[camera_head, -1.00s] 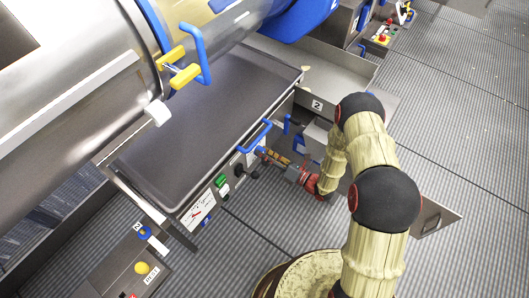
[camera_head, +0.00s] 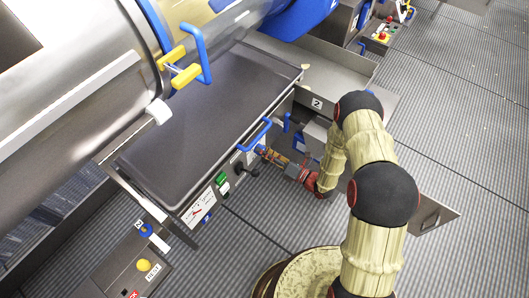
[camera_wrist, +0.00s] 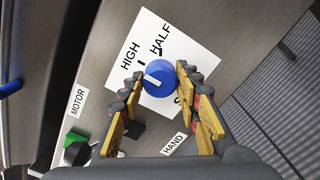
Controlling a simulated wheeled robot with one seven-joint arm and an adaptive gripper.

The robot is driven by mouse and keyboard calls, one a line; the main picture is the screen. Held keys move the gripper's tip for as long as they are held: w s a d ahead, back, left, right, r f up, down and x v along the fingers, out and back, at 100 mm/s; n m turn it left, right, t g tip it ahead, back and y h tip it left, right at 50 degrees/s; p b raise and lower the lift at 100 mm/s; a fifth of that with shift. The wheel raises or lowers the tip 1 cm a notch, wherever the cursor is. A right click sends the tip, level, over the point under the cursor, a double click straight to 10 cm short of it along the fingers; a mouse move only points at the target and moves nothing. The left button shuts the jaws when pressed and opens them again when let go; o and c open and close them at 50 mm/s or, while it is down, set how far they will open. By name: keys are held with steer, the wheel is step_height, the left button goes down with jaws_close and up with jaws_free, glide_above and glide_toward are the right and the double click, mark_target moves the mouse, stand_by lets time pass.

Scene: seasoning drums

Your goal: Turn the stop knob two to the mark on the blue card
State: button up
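A blue round knob (camera_wrist: 159,78) with a white pointer line sits on a white card in the wrist view. The card (camera_wrist: 187,46) is lettered HIGH and HALF with black ticks, and a third word is mostly hidden. The pointer line lies at the knob's left side. My gripper (camera_wrist: 159,73) has one yellow-and-black finger on each side of the knob; I cannot tell whether they touch it. In the head view my gripper (camera_head: 264,151) is at the right end of the machine's front panel, and that knob is hidden there. No blue card can be made out.
Beside the knob are a MOTOR label (camera_wrist: 77,102), a HAND label (camera_wrist: 174,144) and a green switch (camera_wrist: 76,136). A blue handle (camera_head: 254,136) stands out near my gripper. Another blue knob (camera_head: 146,230) is on the lower-left box.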

steer(key=o, duration=0.3)
steer(key=shift+f, duration=0.1)
steer(key=v, duration=1.2)
stand_by(0.5)
